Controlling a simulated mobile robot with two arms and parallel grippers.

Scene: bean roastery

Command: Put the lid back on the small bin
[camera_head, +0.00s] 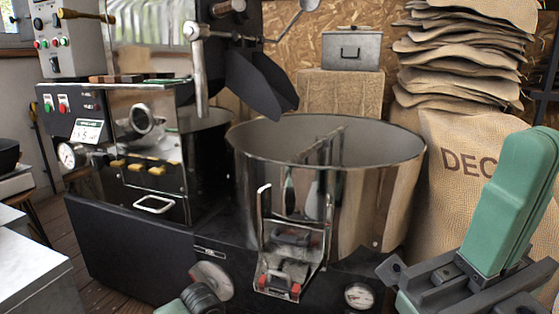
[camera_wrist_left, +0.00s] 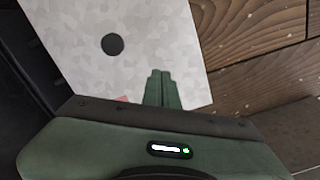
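A pale grey, mottled flat panel (camera_wrist_left: 80,30) with a round black knob or hole (camera_wrist_left: 112,44) lies below my left gripper in the left wrist view. I cannot tell whether it is the lid. My left gripper (camera_wrist_left: 164,74) has its two green fingers together with nothing visible between them, and their tips overlap the panel in the picture; contact is unclear. In the head view, a grey metal box (camera_head: 351,50) with a front handle stands at the back, its top seemingly covered. My right gripper (camera_head: 400,284) is at the lower right; its finger opening is unclear. No small bin is clearly identifiable.
The roaster (camera_head: 130,230) and its round steel cooling drum (camera_head: 390,190) fill the middle. A bulging burlap sack (camera_head: 440,160) and stacked empty sacks (camera_head: 465,45) stand on the right. A pale work surface (camera_head: 30,265) is at the left. Wooden floor (camera_wrist_left: 250,50) shows beside the panel.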

